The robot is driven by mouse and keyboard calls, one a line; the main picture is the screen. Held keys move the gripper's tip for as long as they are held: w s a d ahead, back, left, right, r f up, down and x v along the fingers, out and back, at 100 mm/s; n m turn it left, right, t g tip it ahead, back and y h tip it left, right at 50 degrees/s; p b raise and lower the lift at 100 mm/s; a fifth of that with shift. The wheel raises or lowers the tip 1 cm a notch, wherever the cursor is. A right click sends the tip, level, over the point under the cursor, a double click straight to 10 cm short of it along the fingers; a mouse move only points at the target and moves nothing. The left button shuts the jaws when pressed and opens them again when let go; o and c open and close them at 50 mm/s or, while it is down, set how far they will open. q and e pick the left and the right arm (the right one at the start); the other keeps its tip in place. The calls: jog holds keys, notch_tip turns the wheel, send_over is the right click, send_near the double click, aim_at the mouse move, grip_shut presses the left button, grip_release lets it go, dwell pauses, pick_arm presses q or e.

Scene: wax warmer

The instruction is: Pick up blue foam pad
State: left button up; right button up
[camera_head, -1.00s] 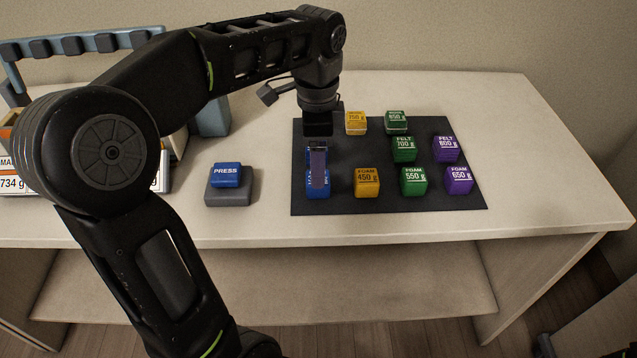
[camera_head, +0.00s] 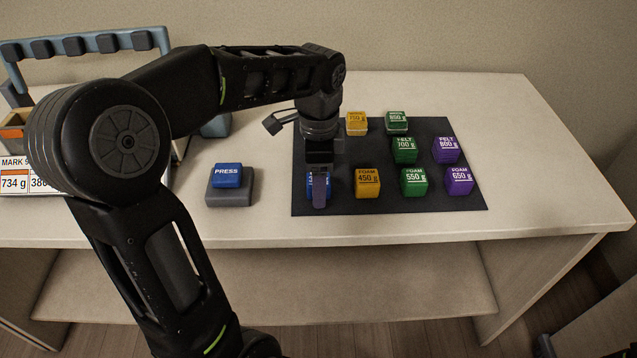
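A blue block (camera_head: 310,192) stands at the front left of the dark mat (camera_head: 420,207). Its label is mostly hidden, so I cannot read whether it says foam. My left gripper (camera_head: 319,190) points down right over this block. One finger shows in front of the block's middle, and the other finger is hidden. I cannot tell whether the fingers are apart or closed on it. The block appears to rest on the mat. My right gripper is not in view.
An orange foam block (camera_head: 367,184), a green foam block (camera_head: 414,182) and a purple foam block (camera_head: 459,181) stand to the right. Several other blocks stand behind. A blue PRESS button (camera_head: 227,176) on a grey base is at left. The table's right side is clear.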

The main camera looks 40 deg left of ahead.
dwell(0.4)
pick_arm(q)
jog(key=c, duration=1.5)
jog(key=shift+o, duration=0.2)
jog(key=shift+r, duration=0.15)
notch_tip(320, 180, up, 6)
jog(key=shift+r, duration=0.25)
notch_tip(320, 180, up, 4)
jog(key=shift+f+p, duration=0.25)
jog(key=shift+p, duration=0.95)
jog(key=shift+f, duration=0.15)
